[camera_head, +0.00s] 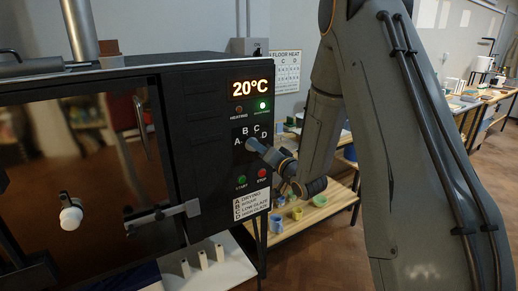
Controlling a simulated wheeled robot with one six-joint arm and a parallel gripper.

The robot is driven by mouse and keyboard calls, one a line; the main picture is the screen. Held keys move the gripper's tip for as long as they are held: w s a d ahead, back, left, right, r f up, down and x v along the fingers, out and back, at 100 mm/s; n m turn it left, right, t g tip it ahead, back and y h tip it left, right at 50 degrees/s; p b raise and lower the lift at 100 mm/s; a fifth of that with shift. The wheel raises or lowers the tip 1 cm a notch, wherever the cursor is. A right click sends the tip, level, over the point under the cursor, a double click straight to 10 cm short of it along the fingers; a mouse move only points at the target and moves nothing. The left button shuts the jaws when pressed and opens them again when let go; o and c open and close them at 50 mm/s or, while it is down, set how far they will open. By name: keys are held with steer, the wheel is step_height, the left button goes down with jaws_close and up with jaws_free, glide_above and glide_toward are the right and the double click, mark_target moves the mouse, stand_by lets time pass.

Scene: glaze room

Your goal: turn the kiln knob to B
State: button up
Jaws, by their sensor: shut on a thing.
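The kiln (210,85) stands at left with its dark glossy door (90,170) closed. Its right-hand panel shows a display reading 20°C (250,89), a lit green lamp and the knob letters A, B, C and D. My gripper (252,146) reaches in from the right and is shut on the kiln knob (249,143), below the letters. The fingers mostly cover the knob, so I cannot tell which letter it points to. A green START button (241,181) and a red STOP button (262,174) sit below it.
A door latch (165,213) juts out left of the panel. A low wooden shelf (315,212) with small colourful pots stands behind my wrist. Several white pieces (203,260) stand on a pale board below the kiln. Benches line the far right.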

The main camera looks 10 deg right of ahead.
stand_by(0.4)
steer(key=o, duration=1)
steer(key=shift+b+v, duration=1.15)
steer(key=shift+v, duration=2.75)
